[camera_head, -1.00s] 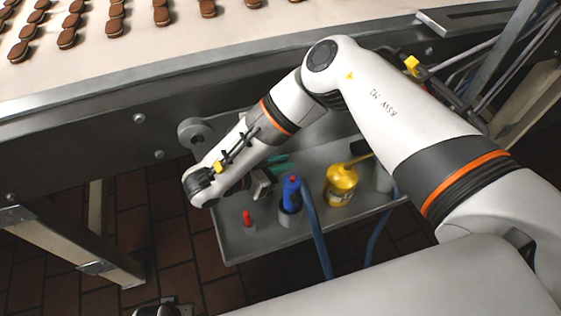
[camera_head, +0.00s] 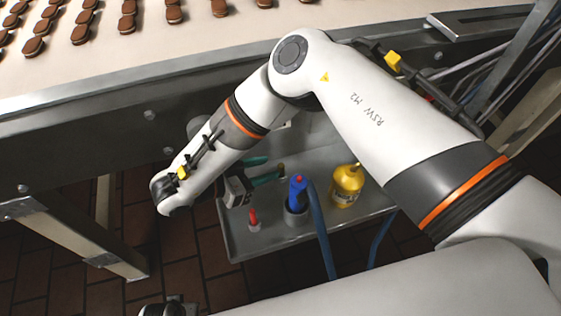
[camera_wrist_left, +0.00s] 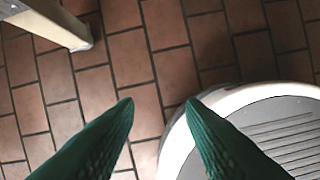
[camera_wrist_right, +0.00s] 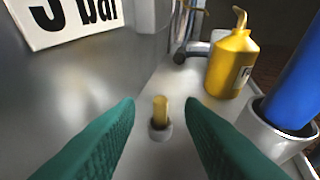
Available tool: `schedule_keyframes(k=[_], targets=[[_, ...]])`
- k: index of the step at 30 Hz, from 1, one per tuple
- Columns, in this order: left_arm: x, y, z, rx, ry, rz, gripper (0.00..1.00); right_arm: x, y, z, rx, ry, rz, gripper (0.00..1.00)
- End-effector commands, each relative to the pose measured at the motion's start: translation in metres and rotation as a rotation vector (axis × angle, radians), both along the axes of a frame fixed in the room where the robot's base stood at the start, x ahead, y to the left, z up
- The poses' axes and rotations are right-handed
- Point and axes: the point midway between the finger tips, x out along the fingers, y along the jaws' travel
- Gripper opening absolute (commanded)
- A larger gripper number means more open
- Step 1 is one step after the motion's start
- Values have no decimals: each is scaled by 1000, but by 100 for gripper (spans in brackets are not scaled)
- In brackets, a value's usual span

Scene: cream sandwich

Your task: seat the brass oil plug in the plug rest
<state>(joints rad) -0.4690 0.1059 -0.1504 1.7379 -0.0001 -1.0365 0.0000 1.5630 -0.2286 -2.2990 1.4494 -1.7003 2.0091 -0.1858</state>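The brass oil plug (camera_wrist_right: 160,108) stands upright in a small grey collar (camera_wrist_right: 160,129) on the grey tray, in the right wrist view. I cannot tell whether this collar is the plug rest. My right gripper (camera_wrist_right: 160,146) is open, with a teal finger on each side of the plug's line and gaps to both; it holds nothing. In the head view the right gripper's teal fingers (camera_head: 262,170) show low over the tray, partly behind my forearm. My left gripper (camera_wrist_left: 160,106) is open and empty above the tiled floor.
A conveyor (camera_head: 300,30) with sandwich biscuits runs above. A "bar" sign (camera_wrist_right: 66,18) is beside the tray.

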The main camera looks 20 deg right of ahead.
Motion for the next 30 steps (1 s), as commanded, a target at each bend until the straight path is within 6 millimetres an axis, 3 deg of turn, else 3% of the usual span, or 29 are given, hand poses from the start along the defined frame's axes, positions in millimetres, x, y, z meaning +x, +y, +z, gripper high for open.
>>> schedule_keyframes(k=[3, 9, 26, 30], targets=[[-1, 0, -3, 1, 3, -1, 36, -6, 21, 9, 0, -3, 2, 35], [2, -1, -3, -1, -6, -1, 36, -11, 39, 17, -1, -1, 0, 35], [1, -1, -3, -2, -1, -1, 36, -13, 42, 18, 0, 0, -1, 35], [-8, -2, -9, -4, 17, -1, 36, -13, 42, 23, 0, 0, -1, 35]])
